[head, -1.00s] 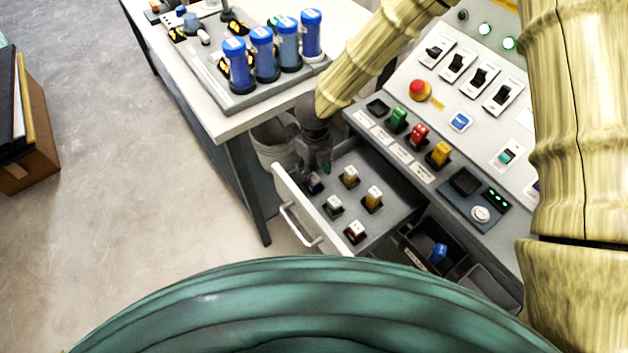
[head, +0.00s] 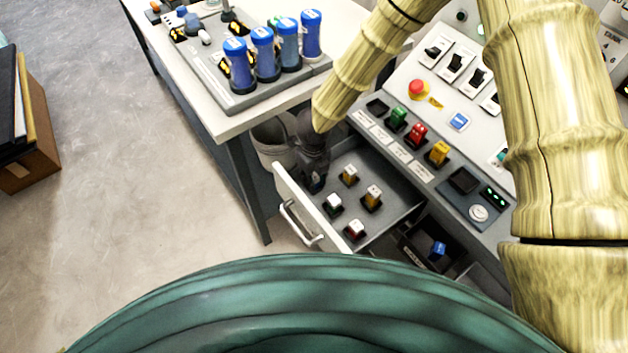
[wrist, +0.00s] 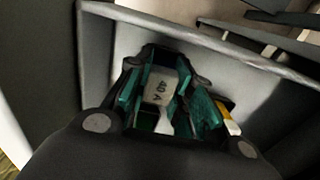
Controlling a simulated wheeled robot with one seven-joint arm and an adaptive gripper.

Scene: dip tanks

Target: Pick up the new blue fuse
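The drawer (head: 345,240) is pulled out. My gripper (head: 314,182) is lowered into its back left corner, over the spot where a dark fuse with a pale top stood. In the wrist view my gripper (wrist: 160,95) has its teal finger pads on either side of a fuse's pale cap (wrist: 160,84) marked "40 A". The pads look spread around the cap; contact is not clear. Another blue fuse (head: 438,250) lies in a dark bin below the panel.
Close by in the drawer stand a green fuse (head: 333,204), two yellow fuses (head: 348,175) (head: 372,197) and a red fuse (head: 354,230). The drawer wall is close to my gripper. The control panel (head: 415,135) rises to the right; a table (head: 225,122) stands at left.

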